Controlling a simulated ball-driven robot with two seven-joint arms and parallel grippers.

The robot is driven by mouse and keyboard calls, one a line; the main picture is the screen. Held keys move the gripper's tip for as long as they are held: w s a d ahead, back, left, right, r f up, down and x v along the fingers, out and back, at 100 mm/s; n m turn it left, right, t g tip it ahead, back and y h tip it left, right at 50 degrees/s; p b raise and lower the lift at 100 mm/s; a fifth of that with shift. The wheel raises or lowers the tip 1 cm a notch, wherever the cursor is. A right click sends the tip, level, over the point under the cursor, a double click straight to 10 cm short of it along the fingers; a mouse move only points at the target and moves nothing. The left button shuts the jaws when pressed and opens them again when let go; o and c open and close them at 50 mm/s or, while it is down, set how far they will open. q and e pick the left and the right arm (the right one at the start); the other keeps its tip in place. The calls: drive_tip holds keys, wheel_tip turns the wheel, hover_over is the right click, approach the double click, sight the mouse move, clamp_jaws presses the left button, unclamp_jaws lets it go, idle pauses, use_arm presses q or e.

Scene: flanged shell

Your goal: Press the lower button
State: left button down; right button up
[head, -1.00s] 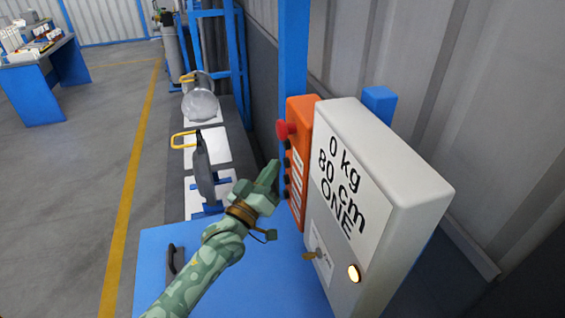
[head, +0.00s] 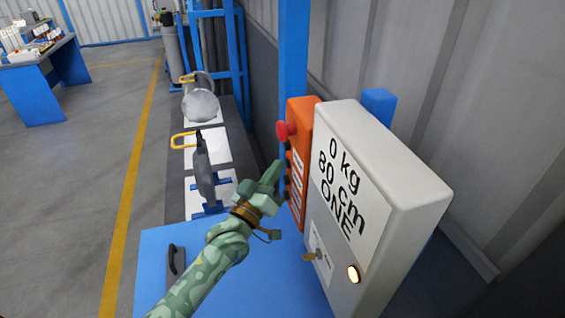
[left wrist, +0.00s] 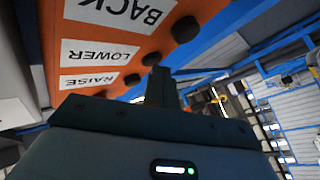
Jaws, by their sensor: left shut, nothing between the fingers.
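In the left wrist view, the orange panel (left wrist: 205,12) shows upside-down labels BACK, LOWER and RAISE. The lower button (left wrist: 151,59) is the black knob beside the LOWER label (left wrist: 100,52). My left gripper (head: 276,168) is shut and empty, its fingertips at the button column. In the left wrist view its tip (left wrist: 160,73) is close by the lower button; I cannot tell whether they touch.
A white box (head: 400,195) reading 0 kg, 80 cm, ONE, with a key switch (head: 310,256) and lit lamp (head: 353,274), stands right of the orange box. A blue post (head: 294,50) rises behind. The blue surface (head: 200,240) lies below my arm.

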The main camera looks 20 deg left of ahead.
use_arm(q)
drive_tip(key=shift+w+d+r, duration=0.1)
drive_tip(key=shift+w+d, duration=0.15)
drive_tip(key=shift+d, duration=0.25)
idle(1.3)
drive_tip(key=shift+a, duration=0.15)
drive_tip(key=shift+s+a+p, duration=0.2)
drive_tip(key=shift+s+p, duration=0.1)
drive_tip(key=shift+p, duration=0.15)
drive_tip(key=s+a+p, duration=0.1)
drive_tip(key=s+a, duration=0.2)
drive_tip(key=a, duration=0.2)
drive_tip(key=shift+s+p, duration=0.3)
drive_tip(key=shift+s, duration=0.1)
